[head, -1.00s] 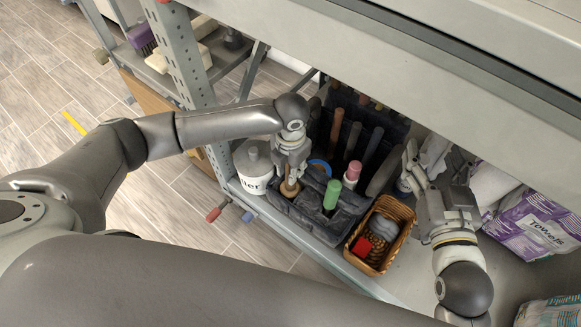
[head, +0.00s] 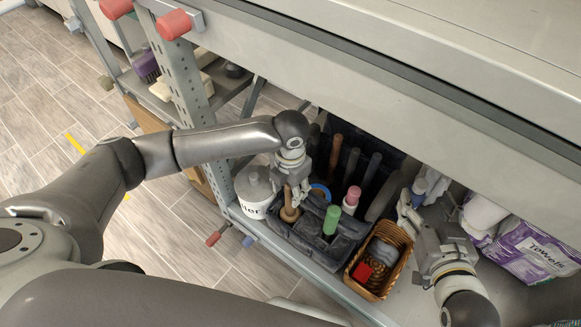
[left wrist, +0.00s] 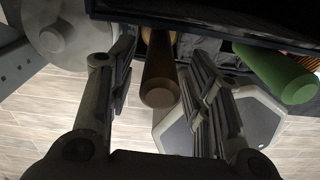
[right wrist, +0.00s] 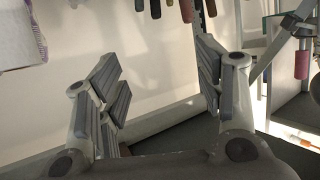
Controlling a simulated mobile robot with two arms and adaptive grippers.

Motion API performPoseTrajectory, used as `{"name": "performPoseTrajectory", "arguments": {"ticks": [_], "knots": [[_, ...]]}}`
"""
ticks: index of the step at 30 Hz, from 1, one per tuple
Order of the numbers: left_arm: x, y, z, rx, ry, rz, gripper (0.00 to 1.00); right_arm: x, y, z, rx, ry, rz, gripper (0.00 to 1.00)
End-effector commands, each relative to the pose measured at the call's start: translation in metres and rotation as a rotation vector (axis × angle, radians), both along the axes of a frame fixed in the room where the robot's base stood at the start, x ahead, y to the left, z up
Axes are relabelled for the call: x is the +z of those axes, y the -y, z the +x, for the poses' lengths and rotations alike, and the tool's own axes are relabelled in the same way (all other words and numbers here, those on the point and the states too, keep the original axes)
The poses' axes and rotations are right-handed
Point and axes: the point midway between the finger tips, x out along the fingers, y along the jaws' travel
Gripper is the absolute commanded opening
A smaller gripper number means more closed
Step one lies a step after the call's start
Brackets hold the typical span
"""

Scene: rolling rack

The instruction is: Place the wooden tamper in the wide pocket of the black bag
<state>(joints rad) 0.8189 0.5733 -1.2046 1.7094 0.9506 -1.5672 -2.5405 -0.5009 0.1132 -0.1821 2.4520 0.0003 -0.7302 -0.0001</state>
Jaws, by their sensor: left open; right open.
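The black bag (head: 312,253) stands on the rack shelf, with several handled tools upright in it. The wooden tamper (head: 289,213) stands at the bag's front left corner, its lower part hidden in the bag. My left gripper (head: 291,200) is open, with its fingers on either side of the tamper. In the left wrist view, the brown tamper (left wrist: 160,80) lies between the parted fingers (left wrist: 160,90), with a visible gap on each side. My right gripper (head: 408,205) is open and empty right of the bag; its spread fingers (right wrist: 160,85) show in the right wrist view.
A green-handled tool (head: 332,218) and a pink-topped one (head: 352,197) stand close right of the tamper. A white tub (head: 255,196) is left of the bag. A wicker basket (head: 401,262) stands to its right, near a purple towel pack (head: 530,255). The upper shelf (head: 370,95) overhangs.

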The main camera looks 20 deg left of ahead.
Motion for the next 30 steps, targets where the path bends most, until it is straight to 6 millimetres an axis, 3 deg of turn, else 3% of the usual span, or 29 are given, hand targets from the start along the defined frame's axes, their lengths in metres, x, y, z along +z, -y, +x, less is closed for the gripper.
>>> {"name": "performPoseTrajectory", "arguments": {"ticks": [15, 21, 30], "knots": [[0.068, 0.000, 0.000, 0.000, 0.001, -0.002, 0.46, -0.069, 0.029, -0.071, -0.035, -0.498, -0.113, 0.62], [0.084, 0.000, 0.000, 0.000, 0.000, 0.000, 0.46, -0.082, 0.037, -0.095, -0.045, -0.621, -0.140, 0.62], [0.086, 0.006, -0.004, 0.025, 0.002, -0.015, 0.46, -0.087, 0.041, -0.104, -0.049, -0.667, -0.149, 0.62]]}}
